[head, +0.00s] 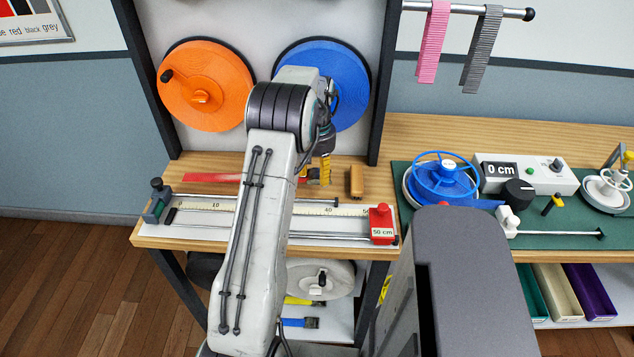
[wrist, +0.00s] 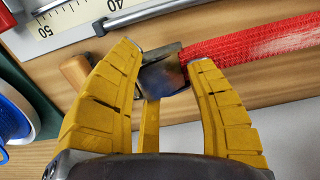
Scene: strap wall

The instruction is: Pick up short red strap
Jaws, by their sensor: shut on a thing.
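The red strap (head: 212,178) lies along the wooden bench behind the measuring ruler, its middle hidden by my arm in the head view. In the wrist view the red webbing (wrist: 265,50) runs off to the right from a dark metal buckle (wrist: 162,72). My gripper (wrist: 166,58) has its yellow fingers on either side of the buckle and is shut on this end of the strap. In the head view my gripper (head: 325,170) is low over the bench, partly hidden by my arm. I cannot tell whether the buckle touches the bench.
A wooden block (head: 356,182) lies just right of my gripper. The ruler (head: 345,211) with rails and a red 50 cm stop (head: 382,224) lies in front. Orange (head: 205,85) and blue (head: 335,75) reels hang behind. A green mat (head: 545,240) with equipment is at right.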

